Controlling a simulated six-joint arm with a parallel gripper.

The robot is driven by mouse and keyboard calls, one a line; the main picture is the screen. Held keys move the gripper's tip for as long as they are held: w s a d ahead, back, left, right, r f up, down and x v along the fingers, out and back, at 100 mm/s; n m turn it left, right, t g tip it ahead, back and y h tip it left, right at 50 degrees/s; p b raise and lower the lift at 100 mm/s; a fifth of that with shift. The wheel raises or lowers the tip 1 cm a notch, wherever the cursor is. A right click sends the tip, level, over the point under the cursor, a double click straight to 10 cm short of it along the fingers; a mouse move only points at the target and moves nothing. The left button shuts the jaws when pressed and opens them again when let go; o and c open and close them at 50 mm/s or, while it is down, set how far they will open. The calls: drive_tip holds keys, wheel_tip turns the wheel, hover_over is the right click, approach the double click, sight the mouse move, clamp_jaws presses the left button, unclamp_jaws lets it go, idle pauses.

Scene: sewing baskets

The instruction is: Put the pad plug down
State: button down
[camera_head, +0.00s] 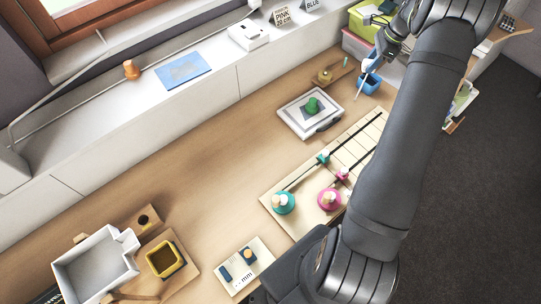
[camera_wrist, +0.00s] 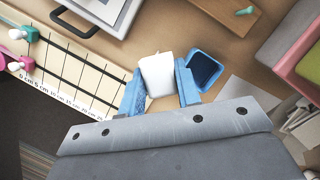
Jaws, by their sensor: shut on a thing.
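My gripper (camera_wrist: 162,73) is shut on a white, blocky piece, the pad plug (camera_wrist: 157,76), with a blue finger on each side of it. The plug is held above the wooden table, and its lower end is not clear. In the head view my gripper (camera_head: 371,64) is at the upper right, small and partly hidden by my arm. A thin pale rod or cord slants down from it. A blue open cup (camera_head: 369,84) stands just below it there; in the wrist view the cup (camera_wrist: 204,70) is right of the fingers.
A ruled board (camera_head: 356,150) with teal and pink knobs lies nearer. Green and pink boxes (camera_head: 357,46) stand behind. A wooden block (camera_head: 326,77) lies left of the cup. The table's middle is clear.

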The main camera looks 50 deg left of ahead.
drive_tip(key=d+f+n+h, duration=0.1)
drive_tip(key=d+f+n, duration=0.15)
drive_tip(key=d, duration=0.65)
drive_tip(key=d+f+n, duration=0.2)
drive_tip(key=d+f, duration=0.1)
drive_tip(key=d, duration=0.6)
drive_tip(key=s+d+n, duration=0.1)
drive_tip(key=s+d, duration=0.1)
drive_tip(key=s+d+f+n, duration=0.1)
drive_tip(key=s+d, duration=0.2)
drive_tip(key=s+d+n+g+h, duration=0.1)
drive_tip(key=s+d+n, duration=0.1)
drive_tip(key=s+d, duration=0.1)
drive_tip(key=shift+s+d+f, duration=0.1)
drive_tip(key=shift+s+f, duration=0.05)
drive_tip(key=shift+f, duration=0.05)
drive_tip(key=s+a+r, duration=0.4)
drive_tip(key=s+a, duration=0.8)
hover_over(280, 149)
drive_tip(key=w, duration=0.2)
drive_tip(key=shift+n, duration=0.35)
drive_tip(key=x, duration=0.2)
drive_tip(key=w+x, duration=0.1)
drive_tip(key=x, duration=0.2)
drive_tip(key=shift+w+f, duration=0.1)
drive_tip(key=shift+f, duration=2.1)
drive_tip(key=shift+f, duration=0.1)
